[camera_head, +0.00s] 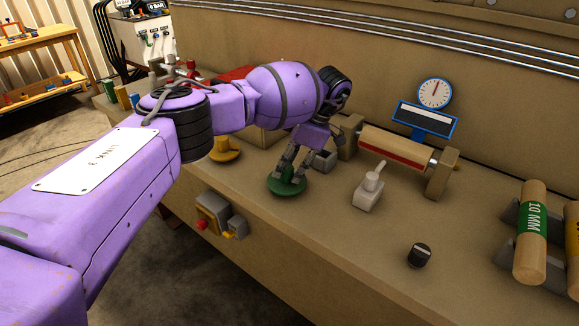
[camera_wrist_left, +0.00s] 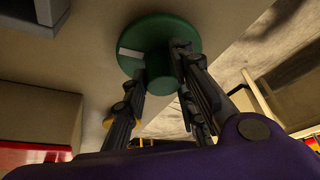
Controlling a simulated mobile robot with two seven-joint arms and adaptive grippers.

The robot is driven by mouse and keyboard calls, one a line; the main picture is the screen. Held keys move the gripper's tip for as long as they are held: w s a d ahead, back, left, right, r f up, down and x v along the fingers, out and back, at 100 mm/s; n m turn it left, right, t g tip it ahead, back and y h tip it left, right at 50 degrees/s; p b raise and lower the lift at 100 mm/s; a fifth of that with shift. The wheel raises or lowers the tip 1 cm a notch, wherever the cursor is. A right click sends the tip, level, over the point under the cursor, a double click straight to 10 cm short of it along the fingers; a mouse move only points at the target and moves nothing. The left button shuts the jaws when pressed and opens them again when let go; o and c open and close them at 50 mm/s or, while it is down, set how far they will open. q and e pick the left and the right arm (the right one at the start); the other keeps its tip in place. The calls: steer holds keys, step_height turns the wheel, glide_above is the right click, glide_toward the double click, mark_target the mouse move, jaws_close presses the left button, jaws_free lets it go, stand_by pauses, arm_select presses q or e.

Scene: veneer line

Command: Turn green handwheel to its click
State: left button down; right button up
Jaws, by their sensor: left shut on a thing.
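The green handwheel (camera_head: 287,186) lies flat on the tan bench top, near its front edge. My left gripper (camera_head: 291,174) reaches down onto it from above, with its fingers around the middle of the wheel. In the left wrist view the green handwheel (camera_wrist_left: 160,42) has a pale mark on its rim. There the fingers of my left gripper (camera_wrist_left: 166,70) are closed on its central hub. The hub is partly hidden by the fingers. My right gripper is in neither view.
A yellow wheel (camera_head: 225,150) sits left of the green one, partly behind my arm. A white lever block (camera_head: 369,190), a black knob (camera_head: 420,255) and a roller (camera_head: 395,146) with a dial gauge (camera_head: 434,94) stand to the right. A red-button box (camera_head: 213,217) sticks out of the front.

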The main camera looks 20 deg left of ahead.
arm_select(q)
steer(key=shift+w+a+r, duration=0.15)
steer(key=shift+w+r, duration=0.1)
steer(key=shift+r, duration=0.1)
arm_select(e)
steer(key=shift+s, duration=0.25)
arm_select(q)
steer(key=c, duration=1.5)
jaws_free()
steer(key=shift+f, duration=0.1)
steer(key=shift+c, duration=0.2)
steer(key=shift+f, duration=0.15)
steer(key=v, duration=1.2)
